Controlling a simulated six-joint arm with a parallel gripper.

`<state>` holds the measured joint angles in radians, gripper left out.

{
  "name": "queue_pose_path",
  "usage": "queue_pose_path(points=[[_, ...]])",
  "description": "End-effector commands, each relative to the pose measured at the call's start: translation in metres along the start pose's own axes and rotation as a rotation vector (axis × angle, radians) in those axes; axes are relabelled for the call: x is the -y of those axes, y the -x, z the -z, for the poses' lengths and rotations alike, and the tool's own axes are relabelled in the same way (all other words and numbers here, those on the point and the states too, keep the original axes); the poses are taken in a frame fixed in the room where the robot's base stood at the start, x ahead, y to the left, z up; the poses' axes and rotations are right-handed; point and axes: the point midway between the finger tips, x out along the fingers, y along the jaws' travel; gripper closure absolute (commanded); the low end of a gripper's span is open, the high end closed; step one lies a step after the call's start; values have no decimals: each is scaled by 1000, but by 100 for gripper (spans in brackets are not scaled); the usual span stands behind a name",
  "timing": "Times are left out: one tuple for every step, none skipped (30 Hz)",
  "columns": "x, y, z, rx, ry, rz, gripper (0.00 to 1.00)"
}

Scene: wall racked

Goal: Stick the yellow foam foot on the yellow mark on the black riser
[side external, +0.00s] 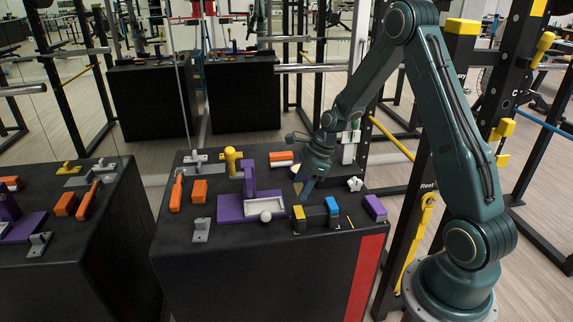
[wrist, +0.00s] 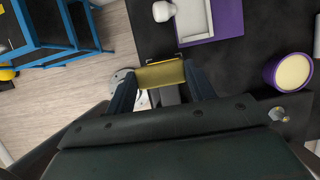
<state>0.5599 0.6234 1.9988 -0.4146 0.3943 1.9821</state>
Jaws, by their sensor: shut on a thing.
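My gripper (side external: 304,190) points down above the left end of the black riser (side external: 315,218) on the black bench. In the wrist view my gripper (wrist: 163,85) is shut on the yellow foam foot (wrist: 160,75), which sits between its two fingers. A yellow patch (side external: 299,212) shows at the riser's left end, just below the fingertips; I cannot tell whether it is the mark. A blue patch (side external: 331,205) shows further right on the riser. Whether the foot touches the riser is unclear.
A purple fixture with a pale tray (side external: 265,207) stands left of the riser, and a purple block (side external: 375,208) to its right. Orange blocks (side external: 199,192), a yellow knob (side external: 233,160) and a grey bracket (side external: 201,230) lie further left. The bench front is mostly clear.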

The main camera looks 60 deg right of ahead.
Motion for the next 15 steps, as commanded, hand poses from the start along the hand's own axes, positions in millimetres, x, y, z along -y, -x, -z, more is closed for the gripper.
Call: queue_pose_path(points=[[-1,-4,2,-1,0,-3,68],[-1,-6,2,-1,0,-3,68],[0,-8,3,0,0,-2,68],[0,-10,4,0,1,-2,68],[0,-12,5,0,0,-2,68],[-1,-15,6,-1,0,-3,68],[-1,-17,7,-1,0,-3,68],[-1,-19,8,-1,0,-2,68],[0,-21,9,-1,0,-2,68],[0,-23,10,0,0,-1,68],[0,-25,10,-1,0,-2,68],[0,-28,12,-1,-1,-2,68],[0,-30,12,-1,-1,-3,68],[0,-32,13,-1,0,-2,68],[0,-34,14,-1,0,-1,68]])
